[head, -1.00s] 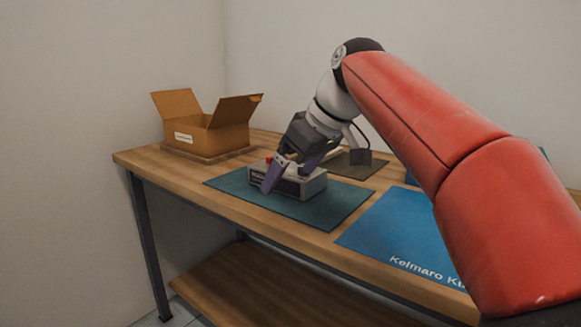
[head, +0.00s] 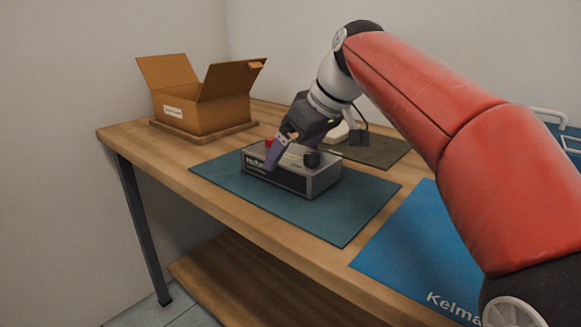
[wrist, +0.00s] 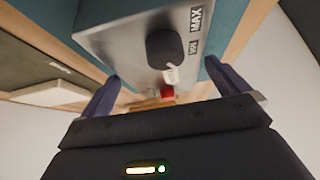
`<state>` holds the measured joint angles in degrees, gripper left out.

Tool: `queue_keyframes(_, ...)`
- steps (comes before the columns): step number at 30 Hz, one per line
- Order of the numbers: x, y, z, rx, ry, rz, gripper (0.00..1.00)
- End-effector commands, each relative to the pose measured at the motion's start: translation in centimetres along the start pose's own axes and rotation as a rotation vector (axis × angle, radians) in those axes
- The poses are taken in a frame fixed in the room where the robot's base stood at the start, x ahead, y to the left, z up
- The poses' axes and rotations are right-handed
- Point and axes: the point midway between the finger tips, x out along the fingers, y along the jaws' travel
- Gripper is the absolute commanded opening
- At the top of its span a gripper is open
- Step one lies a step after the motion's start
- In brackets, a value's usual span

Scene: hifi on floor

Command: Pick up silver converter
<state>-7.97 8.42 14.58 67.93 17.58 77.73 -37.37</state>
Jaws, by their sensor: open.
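The silver converter (head: 292,170) is a grey box with a dark front panel, a black knob and a red part on top. It sits on a dark teal mat (head: 350,215) on the wooden table. My gripper (head: 280,150) is at the converter, one purple finger showing in front of its front face in the head view. In the wrist view, my open gripper (wrist: 165,92) has its two purple fingers apart on either side. The converter (wrist: 130,30), with its black knob and a white tag, shows ahead of and between them. Contact cannot be told.
An open cardboard box (head: 205,108) stands on a wooden board at the back left. A dark mat (head: 385,152) with a white item lies behind the converter. A blue mat (head: 410,245) lies at the right. The table's front edge is close to the teal mat.

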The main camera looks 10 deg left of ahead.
Motion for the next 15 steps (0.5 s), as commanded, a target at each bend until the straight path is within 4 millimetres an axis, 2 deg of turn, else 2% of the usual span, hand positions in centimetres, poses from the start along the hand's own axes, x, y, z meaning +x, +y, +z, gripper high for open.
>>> queue_keyframes(1, 1.1, -0.2, 0.3, 0.0, -0.001, -0.002, 1.0)
queue_keyframes(6, 2.8, -0.1, 0.2, 0.0, -0.001, -0.001, 1.0)
queue_keyframes(14, 3.0, -0.1, 0.1, 0.0, 0.0, 0.0, 1.0)
queue_keyframes(15, 3.0, -0.1, 0.1, 0.0, 0.0, 0.0, 0.96)
